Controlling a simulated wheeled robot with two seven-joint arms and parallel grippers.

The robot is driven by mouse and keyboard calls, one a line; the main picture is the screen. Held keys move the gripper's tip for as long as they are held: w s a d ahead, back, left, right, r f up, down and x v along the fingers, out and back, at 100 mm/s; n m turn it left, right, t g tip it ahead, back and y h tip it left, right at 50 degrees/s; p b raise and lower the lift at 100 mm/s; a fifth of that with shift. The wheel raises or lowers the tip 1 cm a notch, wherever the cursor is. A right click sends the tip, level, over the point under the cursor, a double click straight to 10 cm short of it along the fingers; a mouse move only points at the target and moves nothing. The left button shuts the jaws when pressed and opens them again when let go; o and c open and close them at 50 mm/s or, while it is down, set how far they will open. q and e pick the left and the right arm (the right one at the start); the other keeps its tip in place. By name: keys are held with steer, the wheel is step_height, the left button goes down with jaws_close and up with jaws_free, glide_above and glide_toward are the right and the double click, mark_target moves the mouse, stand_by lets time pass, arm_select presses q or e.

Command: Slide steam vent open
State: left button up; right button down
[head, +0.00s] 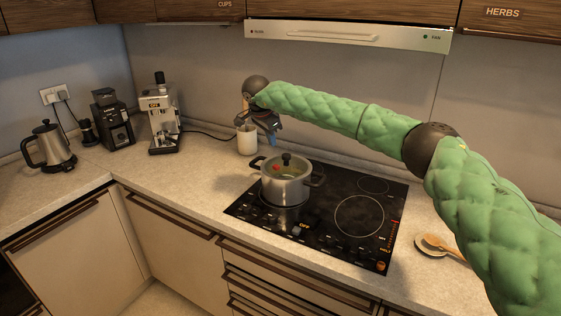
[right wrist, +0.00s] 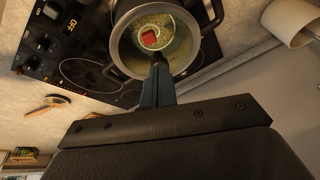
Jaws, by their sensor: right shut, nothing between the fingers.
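A steel pot (head: 285,188) with two dark side handles stands on the black cooktop. A dark knob (head: 286,158) stands up at its top, over what looks like a see-through lid. A small red piece (head: 277,168) shows there; in the right wrist view it is a red patch (right wrist: 149,38) inside a pale curved line. I cannot tell whether it is a vent slider or food. My right gripper (head: 269,137) is shut and empty, in the air behind and left of the pot. Its fingers (right wrist: 157,82) overlap the pot's edge in the wrist view. My left gripper is not in view.
A white mug (head: 247,140) stands close below my right gripper. The range hood (head: 345,37) hangs above. A wooden spoon (head: 440,243) on a rest lies right of the cooktop (head: 335,240). A coffee machine (head: 161,118), grinder (head: 112,120) and kettle (head: 48,147) stand at left.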

mark_target(283, 167)
steer(key=shift+s+d+n+g, duration=0.3)
steer(key=shift+s+d+n, duration=0.1)
steer(key=shift+n, duration=0.3)
steer(key=shift+w+f, duration=0.1)
